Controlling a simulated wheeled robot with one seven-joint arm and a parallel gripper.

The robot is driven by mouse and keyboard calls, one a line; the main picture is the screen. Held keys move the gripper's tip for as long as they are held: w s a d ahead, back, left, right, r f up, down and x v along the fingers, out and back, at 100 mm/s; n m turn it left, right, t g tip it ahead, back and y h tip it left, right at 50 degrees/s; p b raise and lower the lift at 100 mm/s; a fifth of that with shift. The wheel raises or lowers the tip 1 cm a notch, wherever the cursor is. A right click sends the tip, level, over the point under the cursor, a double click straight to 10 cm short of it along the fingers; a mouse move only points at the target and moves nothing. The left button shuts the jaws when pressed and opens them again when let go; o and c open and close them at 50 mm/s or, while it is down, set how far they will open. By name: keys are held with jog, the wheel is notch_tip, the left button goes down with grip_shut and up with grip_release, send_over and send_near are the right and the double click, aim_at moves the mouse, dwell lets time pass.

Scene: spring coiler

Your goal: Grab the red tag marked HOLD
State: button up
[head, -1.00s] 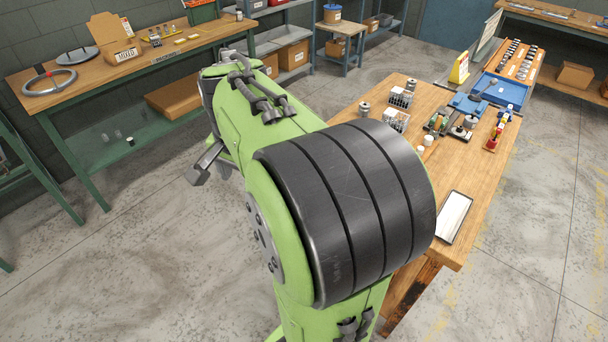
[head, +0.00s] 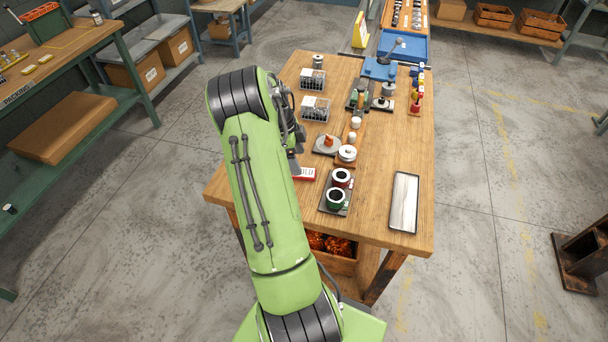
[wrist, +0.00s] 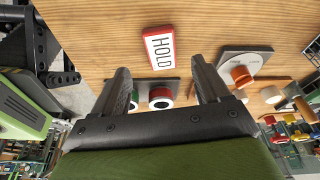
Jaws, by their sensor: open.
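The red tag with a white label reading HOLD (wrist: 160,48) lies flat on the wooden tabletop. In the head view the tag (head: 305,174) shows near the table's left side, beside my arm, and is partly covered. My gripper (wrist: 161,72) is open and empty in the wrist view, its two dark fingers spread. The tag appears between the lines of the fingers, a little beyond their tips and apart from them. In the head view my arm hides most of the gripper.
A dark tray with a red-rimmed and a green-rimmed spool (head: 337,195) stands right of the tag. A plate with an orange piece (head: 328,144) and wire baskets (head: 315,108) lie farther back. A shallow rectangular tray (head: 404,203) is at front right, with bare wood around it.

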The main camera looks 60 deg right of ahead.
aim_at(304, 174)
jog(key=x, duration=0.5)
jog(key=shift+d+f, duration=0.15)
jog(key=shift+d, duration=0.05)
jog(key=c, duration=1.1)
